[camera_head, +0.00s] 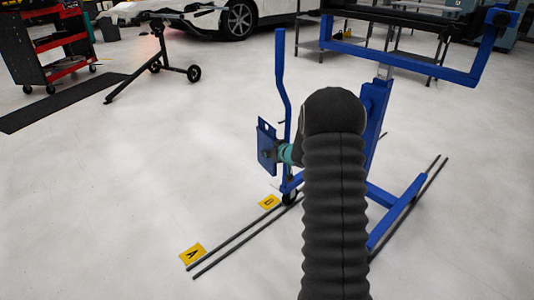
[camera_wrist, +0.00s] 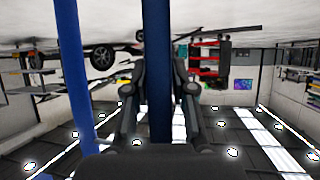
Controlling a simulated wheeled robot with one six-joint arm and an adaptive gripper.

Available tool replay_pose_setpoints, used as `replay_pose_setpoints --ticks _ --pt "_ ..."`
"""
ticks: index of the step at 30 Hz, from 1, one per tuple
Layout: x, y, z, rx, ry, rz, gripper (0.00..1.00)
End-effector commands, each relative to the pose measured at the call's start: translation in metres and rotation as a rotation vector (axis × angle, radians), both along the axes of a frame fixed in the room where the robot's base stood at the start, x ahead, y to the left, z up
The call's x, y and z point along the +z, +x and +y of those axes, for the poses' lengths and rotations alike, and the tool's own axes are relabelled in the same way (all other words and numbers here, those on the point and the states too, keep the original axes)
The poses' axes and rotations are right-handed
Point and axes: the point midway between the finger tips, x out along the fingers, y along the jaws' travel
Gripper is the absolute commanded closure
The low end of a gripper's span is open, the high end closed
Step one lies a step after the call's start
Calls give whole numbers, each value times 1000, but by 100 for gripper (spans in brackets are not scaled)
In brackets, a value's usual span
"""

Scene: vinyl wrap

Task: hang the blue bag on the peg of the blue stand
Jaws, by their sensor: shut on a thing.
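The blue bag (camera_head: 264,134) shows in the head view as a flat, upright blue panel with a small dark hole near its top. My gripper (camera_head: 268,155) is shut on it, left of my dark sleeved arm. In the wrist view, my gripper (camera_wrist: 159,65) has its fingers on both sides of the bag, which appears as a blue strip (camera_wrist: 157,100). The blue stand (camera_head: 281,70) rises just behind and right of the bag; its post (camera_wrist: 72,70) also shows in the wrist view. A small dark peg-like piece (camera_head: 282,122) is beside the post. I cannot tell whether the bag touches it.
Yellow markers A (camera_head: 192,254) and B (camera_head: 269,202) lie on the pale floor beside long dark rods (camera_head: 235,242). A red tool cart (camera_head: 55,45), a dark mat (camera_head: 60,100) and a wheeled black stand (camera_head: 155,65) are at the left.

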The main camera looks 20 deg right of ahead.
Motion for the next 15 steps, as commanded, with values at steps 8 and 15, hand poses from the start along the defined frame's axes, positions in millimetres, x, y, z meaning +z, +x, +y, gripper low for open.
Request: replay_pose_setpoints --ticks 8,15 --pt "1 4 -12 -1 1 -1 100" --pt "2 8 -21 0 0 -1 100"
